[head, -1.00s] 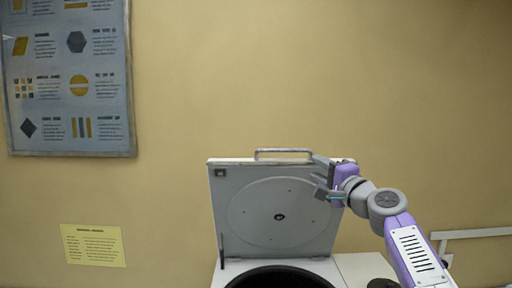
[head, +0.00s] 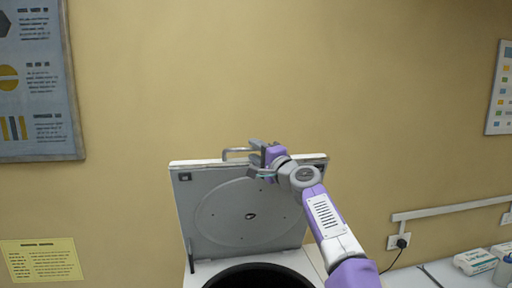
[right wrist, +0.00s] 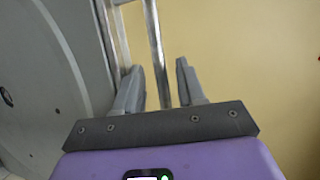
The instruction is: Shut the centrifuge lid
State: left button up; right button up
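The centrifuge lid (head: 215,225) stands raised and nearly upright, its grey inner side with a round disc facing me. A metal bar handle (head: 236,151) sits on its top edge. The dark round bowl (head: 258,275) of the centrifuge shows below at the bottom edge. My right gripper (head: 260,160) is at the right part of the handle. In the right wrist view my right gripper (right wrist: 158,70) is open, and the handle bar (right wrist: 154,35) runs between its two fingers, with gaps visible. The lid (right wrist: 40,80) is on the left there. My left gripper is not in view.
A wall rail with a socket and plug (head: 400,241) is at right. White boxes (head: 475,261) and a container (head: 503,271) stand on the counter at the lower right. A yellow note (head: 40,260) and posters are on the wall. Space above the lid is clear.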

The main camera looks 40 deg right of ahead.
jog(key=shift+w, duration=0.1)
grip_shut()
dwell(0.4)
